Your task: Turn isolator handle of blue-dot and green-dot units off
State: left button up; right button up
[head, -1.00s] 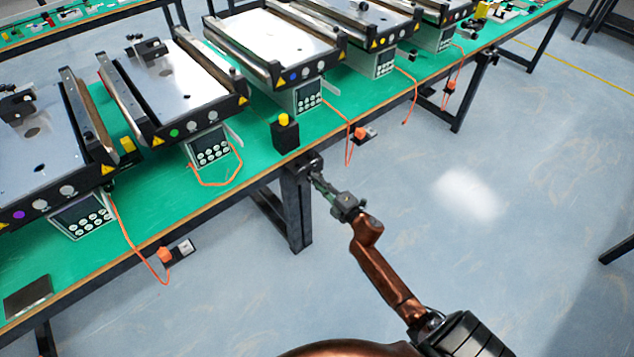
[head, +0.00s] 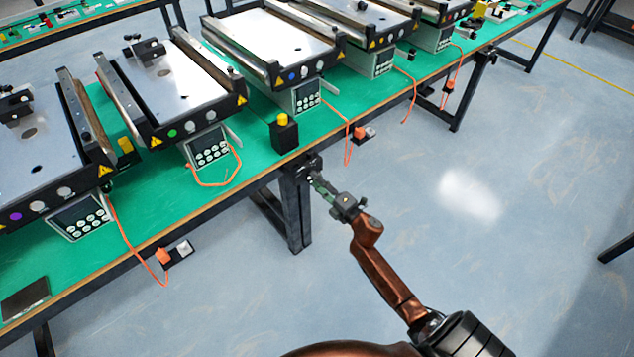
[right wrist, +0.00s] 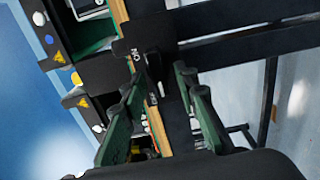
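The blue-dot conveyor unit (head: 280,76) and green-dot conveyor unit (head: 165,135) stand on the green bench; their dots show on the front panels. A black isolator box (head: 297,168) sits at the bench's front edge, between and below these units. In the right wrist view this box (right wrist: 122,75) carries an "ON" mark beside a dark handle (right wrist: 152,66). My right gripper (head: 315,178) is at the box; its green fingers (right wrist: 160,82) are apart, one on each side of the handle. Contact cannot be told. My left gripper is not in view.
A black box with a yellow button (head: 285,133) stands on the bench above the isolator. A purple-dot unit (head: 50,205) is at the left. Orange cables with plugs (head: 163,256) hang at the bench edge (head: 225,208). The floor in front is clear.

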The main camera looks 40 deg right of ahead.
jog(key=s, duration=1.2)
jog(key=shift+d, duration=0.45)
jog(key=s+d+f+m+g+h+p, duration=0.1)
jog(key=s+f+m+g, duration=0.15)
jog(key=f, duration=0.65)
jog(key=s+d+f+m+g+h+p, duration=0.1)
jog(key=s+f+m+p, duration=0.15)
jog(key=f, duration=0.55)
jog(key=s+a+f+m+g+p, duration=0.2)
jog(key=s+f+m+g, duration=0.4)
jog(key=s+f, duration=1.15)
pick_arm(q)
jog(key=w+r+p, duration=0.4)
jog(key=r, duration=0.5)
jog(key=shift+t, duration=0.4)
pick_arm(e)
jog(key=s+a+f+m+g, duration=0.2)
jog(key=s+f, duration=0.3)
jog(key=s, duration=0.6)
jog(key=s+a+f+m+g, duration=0.2)
jog(key=s+a+f, duration=0.3)
jog(key=s, duration=0.7)
jog(key=s+a+f+m+g, duration=0.2)
jog(key=s+a+f+g, duration=0.1)
jog(key=s, duration=0.8)
jog(key=shift+s+a+f+m+g+y, duration=0.25)
jog(key=shift+f+g, duration=0.3)
jog(key=shift+f, duration=0.4)
